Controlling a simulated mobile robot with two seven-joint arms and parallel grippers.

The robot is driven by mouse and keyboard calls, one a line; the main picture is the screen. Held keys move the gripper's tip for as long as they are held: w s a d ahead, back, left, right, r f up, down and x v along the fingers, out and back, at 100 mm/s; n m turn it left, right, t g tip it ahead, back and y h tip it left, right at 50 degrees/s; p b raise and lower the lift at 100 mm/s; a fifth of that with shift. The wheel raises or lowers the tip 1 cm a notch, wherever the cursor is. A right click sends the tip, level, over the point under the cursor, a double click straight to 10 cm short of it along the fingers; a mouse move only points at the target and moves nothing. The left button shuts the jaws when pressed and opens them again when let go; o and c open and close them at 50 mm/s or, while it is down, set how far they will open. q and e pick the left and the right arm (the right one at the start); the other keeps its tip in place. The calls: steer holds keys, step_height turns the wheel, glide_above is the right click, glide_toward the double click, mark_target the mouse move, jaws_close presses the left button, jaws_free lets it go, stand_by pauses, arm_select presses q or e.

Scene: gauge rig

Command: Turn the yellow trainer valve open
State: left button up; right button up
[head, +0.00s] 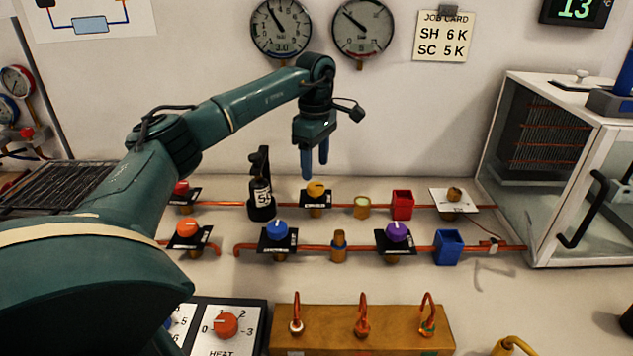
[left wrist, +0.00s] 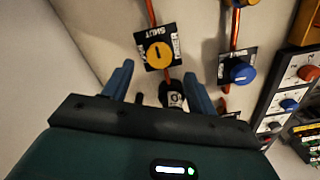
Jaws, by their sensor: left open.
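The yellow trainer valve (head: 316,189) is a round yellow knob on a black labelled plate, on the rear copper pipe. In the left wrist view the yellow knob (left wrist: 159,55) shows a dark pointer mark, and its plate reads SHUT along one edge. My left gripper (head: 315,172) points down, with its blue fingers just above and behind the knob as seen from the head. In the left wrist view the gripper (left wrist: 159,68) is open, with the fingers spread apart and nothing between them. The knob appears just beyond the fingertips. My right gripper is not in view.
A black bottle-like part (head: 261,190) stands left of the yellow valve; a brass fitting (head: 362,207) and red block (head: 402,204) stand right. Blue (head: 277,230), purple (head: 397,232) and orange (head: 187,228) knobs sit on the front pipe. A glass-doored cabinet (head: 585,190) is at right.

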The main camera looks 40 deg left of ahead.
mark_target(316, 186)
arm_select(q)
steer(key=shift+f, duration=2.75)
steer(key=shift+c, duration=0.5)
steer(key=c, duration=0.9)
